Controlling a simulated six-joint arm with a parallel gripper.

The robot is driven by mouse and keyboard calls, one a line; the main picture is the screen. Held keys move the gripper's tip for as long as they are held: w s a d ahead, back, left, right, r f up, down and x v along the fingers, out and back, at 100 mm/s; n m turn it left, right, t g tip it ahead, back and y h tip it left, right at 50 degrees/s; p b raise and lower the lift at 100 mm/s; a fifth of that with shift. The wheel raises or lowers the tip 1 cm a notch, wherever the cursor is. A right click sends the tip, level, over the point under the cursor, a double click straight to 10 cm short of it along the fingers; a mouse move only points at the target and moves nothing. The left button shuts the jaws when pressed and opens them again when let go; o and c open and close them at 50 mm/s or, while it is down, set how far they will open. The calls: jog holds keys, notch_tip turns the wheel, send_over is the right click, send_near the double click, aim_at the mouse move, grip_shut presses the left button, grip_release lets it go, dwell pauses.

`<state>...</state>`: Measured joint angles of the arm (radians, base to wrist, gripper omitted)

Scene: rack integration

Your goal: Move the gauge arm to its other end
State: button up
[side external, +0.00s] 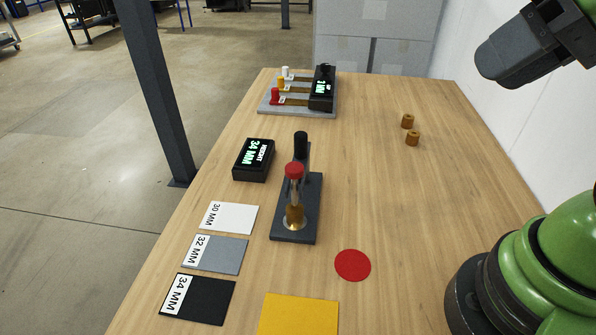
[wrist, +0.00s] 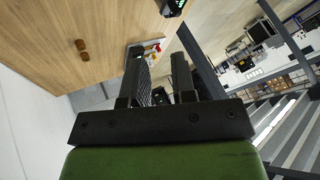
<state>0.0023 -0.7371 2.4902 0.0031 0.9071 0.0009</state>
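The height gauge (side external: 312,204) stands on a dark base mid-table in the side view. Its arm (side external: 296,182) has a red knob (side external: 294,170) on top and is over a brass cylinder (side external: 295,215) on the base. Whether it touches the cylinder is unclear. A black post (side external: 301,146) rises behind. The gauge's display box (side external: 253,160) reads HEIGHT 34 MM and also shows in part at the top of the wrist view (wrist: 173,6).
A grey board (side external: 270,107) with white, yellow and red knobs and a black display unit (side external: 322,88) stands at the back. Two brass pieces (side external: 407,121) lie to the right. White (side external: 230,217), grey (side external: 216,254) and black (side external: 199,299) cards, a red disc (side external: 352,265) and a yellow square (side external: 298,315) lie in front.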

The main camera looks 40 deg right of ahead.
jog(key=o, duration=0.4)
jog(key=w+m+g, duration=0.1)
jog(key=w, duration=0.1)
jog(key=w+m+g+y, duration=0.1)
jog(key=w, duration=0.1)
jog(key=w+a+m+g, duration=0.1)
jog(key=w, duration=0.1)
jog(key=shift+w+r+g+y, duration=0.1)
jog(key=shift+w+g+y, duration=0.2)
jog(key=shift+w, duration=0.05)
jog(key=m+g+y, duration=0.4)
jog(key=m+y, duration=0.2)
jog(key=m, duration=0.1)
send_near(295, 145)
jog(key=s+r, duration=0.4)
jog(key=r, duration=0.2)
jog(key=w+f+m+y, duration=0.4)
jog(key=f, duration=0.5)
jog(key=x, duration=0.8)
jog(key=shift+s+a+f, duration=0.1)
jog(key=shift+a+f, duration=0.15)
jog(key=shift+f, duration=0.1)
jog(key=shift+c, duration=0.5)
grip_shut()
